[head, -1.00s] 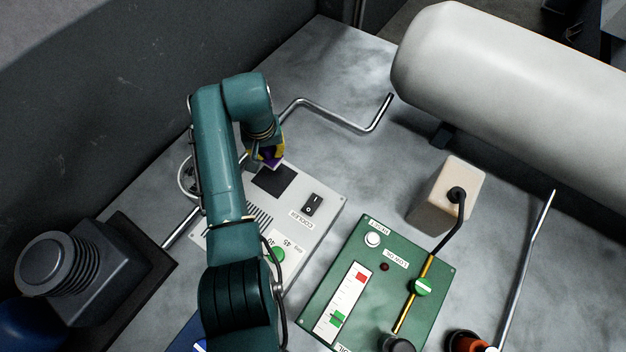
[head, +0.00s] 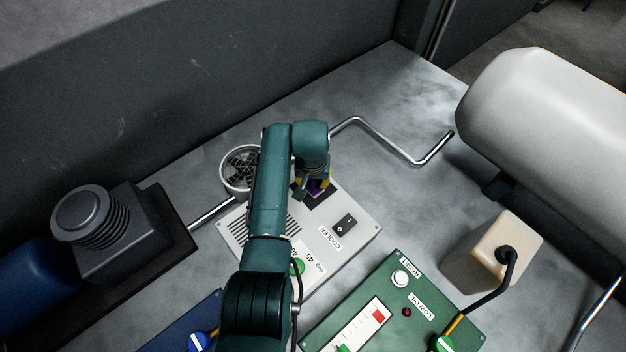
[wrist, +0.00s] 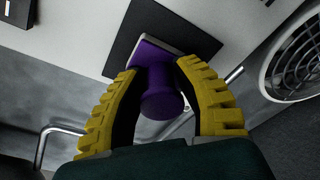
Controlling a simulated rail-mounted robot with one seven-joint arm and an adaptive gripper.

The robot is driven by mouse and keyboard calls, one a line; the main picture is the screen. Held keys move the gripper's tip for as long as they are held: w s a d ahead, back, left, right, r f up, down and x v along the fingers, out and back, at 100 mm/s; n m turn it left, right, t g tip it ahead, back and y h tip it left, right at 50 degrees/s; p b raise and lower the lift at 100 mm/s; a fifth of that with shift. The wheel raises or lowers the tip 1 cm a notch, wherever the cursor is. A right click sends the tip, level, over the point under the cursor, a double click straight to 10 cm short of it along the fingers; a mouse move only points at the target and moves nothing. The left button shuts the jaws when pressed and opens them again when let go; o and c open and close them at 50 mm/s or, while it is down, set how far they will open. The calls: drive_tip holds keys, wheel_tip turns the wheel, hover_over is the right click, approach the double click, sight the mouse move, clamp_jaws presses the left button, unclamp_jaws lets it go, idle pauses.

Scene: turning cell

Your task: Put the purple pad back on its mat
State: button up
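The purple pad (wrist: 158,80) has a round knob and a wider base with a pale edge. In the wrist view it sits between the yellow fingers of my gripper (wrist: 168,85), which are closed around it. In the head view my gripper (head: 312,188) is over the cooler panel, and only a little of the purple pad (head: 317,186) shows. The black square mat (head: 322,196) lies on the cooler panel; in the wrist view the mat (wrist: 190,38) is right behind the pad's base. I cannot tell whether the pad touches it.
The white cooler panel (head: 352,248) has a black rocker switch (head: 346,224) beside the mat. A round fan (head: 240,167) stands on the other side. A bent metal rail (head: 385,142) runs behind. A green panel (head: 385,290) lies to the right.

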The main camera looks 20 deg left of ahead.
drive_tip(key=shift+o, duration=0.9)
